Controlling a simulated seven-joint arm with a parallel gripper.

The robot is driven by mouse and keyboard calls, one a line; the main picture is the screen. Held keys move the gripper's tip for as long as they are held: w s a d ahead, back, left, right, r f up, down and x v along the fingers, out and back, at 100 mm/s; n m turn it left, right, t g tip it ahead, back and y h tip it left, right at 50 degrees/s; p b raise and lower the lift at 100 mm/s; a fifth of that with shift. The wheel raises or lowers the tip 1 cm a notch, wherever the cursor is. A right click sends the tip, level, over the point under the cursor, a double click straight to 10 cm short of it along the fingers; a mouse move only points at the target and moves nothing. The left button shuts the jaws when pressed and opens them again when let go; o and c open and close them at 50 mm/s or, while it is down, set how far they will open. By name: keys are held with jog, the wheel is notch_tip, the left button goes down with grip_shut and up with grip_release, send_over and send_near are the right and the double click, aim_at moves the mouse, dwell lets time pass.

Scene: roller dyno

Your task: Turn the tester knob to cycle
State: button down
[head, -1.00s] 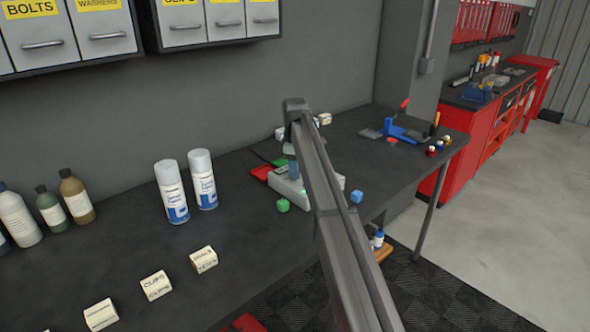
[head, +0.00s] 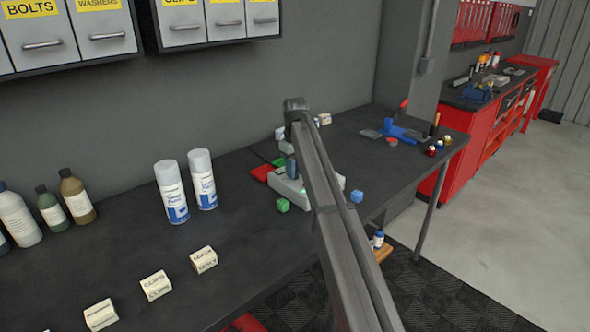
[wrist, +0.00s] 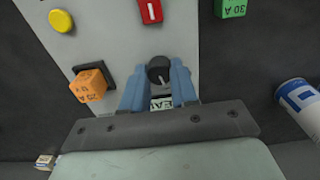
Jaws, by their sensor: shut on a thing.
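The tester (head: 284,186) is a light grey box on the dark bench, partly hidden behind my arm in the head view. In the wrist view its grey panel (wrist: 110,38) carries a dark round knob (wrist: 158,69) with a pale pointer line. My gripper (wrist: 157,80) has its blue fingers shut on the knob, one at each side. A label below the knob is partly covered by the fingers. In the head view the fingers and knob are mostly hidden by my arm.
On the tester panel are a yellow button (wrist: 61,20), a red switch (wrist: 150,11) and an orange block (wrist: 90,84) marked 20 A. A green block (wrist: 230,7) lies beside it.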

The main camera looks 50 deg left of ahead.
jog(key=m, duration=0.5)
jog(key=shift+m, duration=0.3)
jog(key=m, duration=0.5)
jog(key=shift+m, duration=0.4)
jog(key=c, duration=0.9)
grip_release()
jog(key=shift+o, duration=0.2)
notch_tip(320, 180, up, 14)
jog(key=shift+w+f, duration=0.1)
jog(key=shift+f, duration=0.05)
